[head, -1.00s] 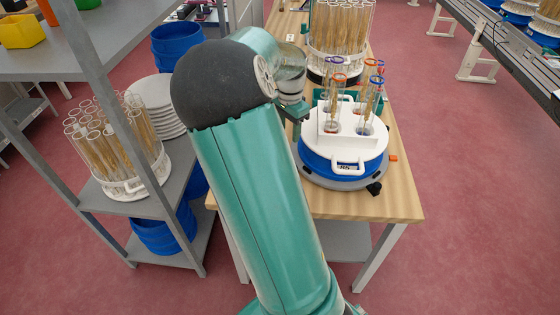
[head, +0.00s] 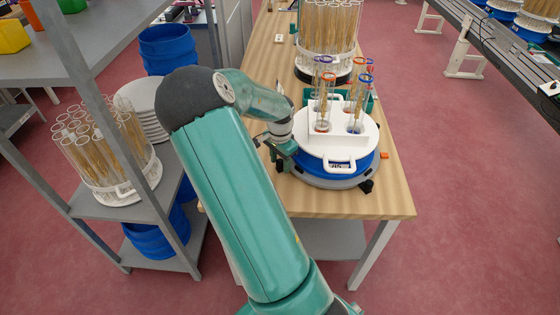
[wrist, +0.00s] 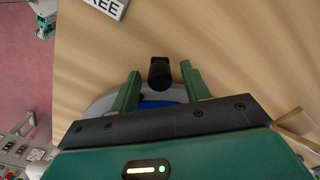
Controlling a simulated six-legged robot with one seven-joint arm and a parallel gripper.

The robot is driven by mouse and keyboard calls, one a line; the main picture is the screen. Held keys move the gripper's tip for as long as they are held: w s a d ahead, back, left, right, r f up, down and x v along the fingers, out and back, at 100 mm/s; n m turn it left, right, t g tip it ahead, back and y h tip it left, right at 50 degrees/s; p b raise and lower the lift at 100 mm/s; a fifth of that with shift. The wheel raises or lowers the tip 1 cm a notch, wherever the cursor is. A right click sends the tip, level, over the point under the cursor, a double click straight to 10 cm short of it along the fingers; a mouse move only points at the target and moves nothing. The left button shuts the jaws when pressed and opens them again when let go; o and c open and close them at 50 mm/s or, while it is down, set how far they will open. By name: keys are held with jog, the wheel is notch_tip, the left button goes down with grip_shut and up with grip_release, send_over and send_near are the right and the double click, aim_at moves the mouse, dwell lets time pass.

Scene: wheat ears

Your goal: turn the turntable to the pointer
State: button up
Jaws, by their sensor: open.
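The turntable (head: 352,173) stands on the wooden table in the head view, with a blue drum on a grey base. A white disc (head: 313,148) with loop handles lies on top and carries several tubes of wheat ears (head: 355,112). A small orange tab (head: 384,155), perhaps the pointer, shows at its right side. My gripper (head: 282,160) is at the turntable's left edge. In the wrist view my gripper (wrist: 160,77) is open, with a black knob (wrist: 160,72) between its fingers. The turntable's blue and grey edge (wrist: 152,98) shows behind them; contact cannot be told.
A large rack of tubes (head: 327,40) stands behind the turntable. A grey shelf (head: 100,50) with another tube rack, plates and blue tubs is at the left. The table's front (head: 330,203) is bare. A printed card (wrist: 108,6) lies on the table.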

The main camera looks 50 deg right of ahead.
grip_shut()
jog(key=shift+w, duration=0.35)
dwell(0.3)
